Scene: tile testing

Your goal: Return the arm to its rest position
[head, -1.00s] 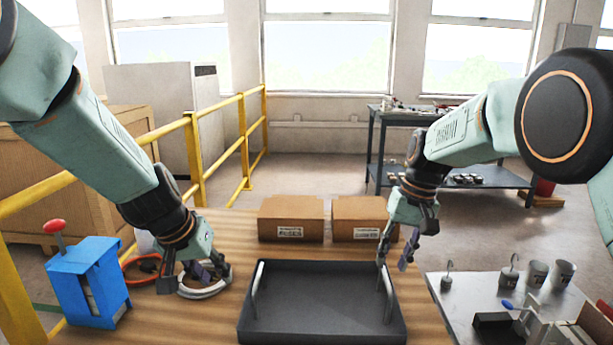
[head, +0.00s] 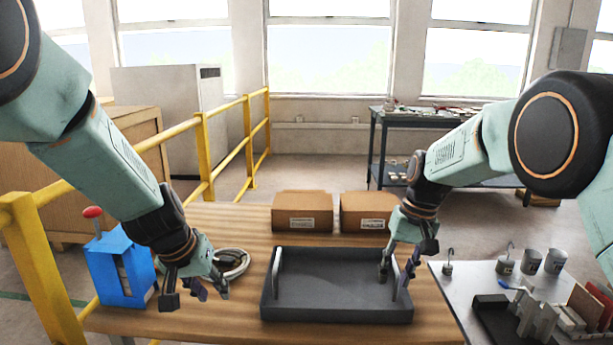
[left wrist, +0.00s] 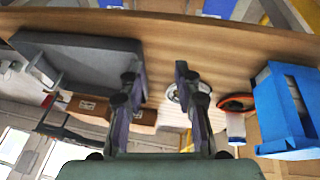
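My left gripper (head: 195,295) is open and empty in the head view. It hangs above the left part of the wooden table, in front of a coiled pale ring. In the left wrist view its two fingers (left wrist: 158,80) stand apart with nothing between them. My right gripper (head: 398,272) is at the right handle (head: 398,274) of the dark tray (head: 335,312). Its fingers appear on either side of that handle and look apart. I cannot tell whether they touch it. The tray lies flat on the table (head: 240,325).
A blue box with a red knob (head: 122,268) stands left of my left gripper. The pale ring (head: 236,262) lies behind it. Two cardboard boxes (head: 302,212) stand behind the tray. A yellow railing (head: 205,150) runs along the left. A side table (head: 455,300) holds cups and blocks.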

